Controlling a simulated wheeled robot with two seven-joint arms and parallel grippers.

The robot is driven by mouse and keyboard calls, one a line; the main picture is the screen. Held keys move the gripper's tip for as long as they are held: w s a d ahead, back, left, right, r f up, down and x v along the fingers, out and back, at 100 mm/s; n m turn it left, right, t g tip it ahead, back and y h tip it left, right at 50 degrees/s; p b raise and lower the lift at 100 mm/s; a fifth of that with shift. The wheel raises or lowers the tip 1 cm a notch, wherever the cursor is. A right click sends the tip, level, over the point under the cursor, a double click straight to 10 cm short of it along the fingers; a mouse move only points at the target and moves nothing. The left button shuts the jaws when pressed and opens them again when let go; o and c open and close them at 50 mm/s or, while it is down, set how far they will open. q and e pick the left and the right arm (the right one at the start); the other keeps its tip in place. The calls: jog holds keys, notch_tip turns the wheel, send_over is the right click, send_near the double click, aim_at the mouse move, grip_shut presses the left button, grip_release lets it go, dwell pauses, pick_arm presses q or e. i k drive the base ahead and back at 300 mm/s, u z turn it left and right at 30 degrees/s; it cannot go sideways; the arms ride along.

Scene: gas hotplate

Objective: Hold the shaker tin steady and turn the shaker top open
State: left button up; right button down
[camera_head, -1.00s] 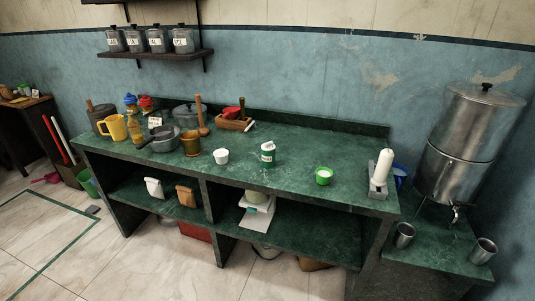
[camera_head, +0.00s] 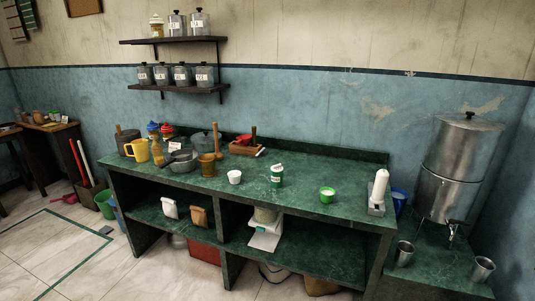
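A small green and white container (camera_head: 277,178), which looks like the shaker tin, stands upright on the green counter (camera_head: 310,182), right of the middle. Its top is pale, but it is too small here to tell whether the top is open or shut. Neither of my grippers is in view, and nothing touches the tin.
A white cup (camera_head: 235,177) stands left of the tin and a green cup (camera_head: 327,195) right of it. A white cylinder (camera_head: 380,186) stands at the right end. The front edge is mostly clear.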

aim_at(279, 168)
jog(key=k, duration=0.85)
jog(key=u, duration=0.6)
jog(key=i, duration=0.75)
jog(key=u, duration=0.45)
jog(key=i, duration=0.95)
jog(key=z, duration=1)
jog(key=i, duration=0.65)
jog(key=z, duration=0.65)
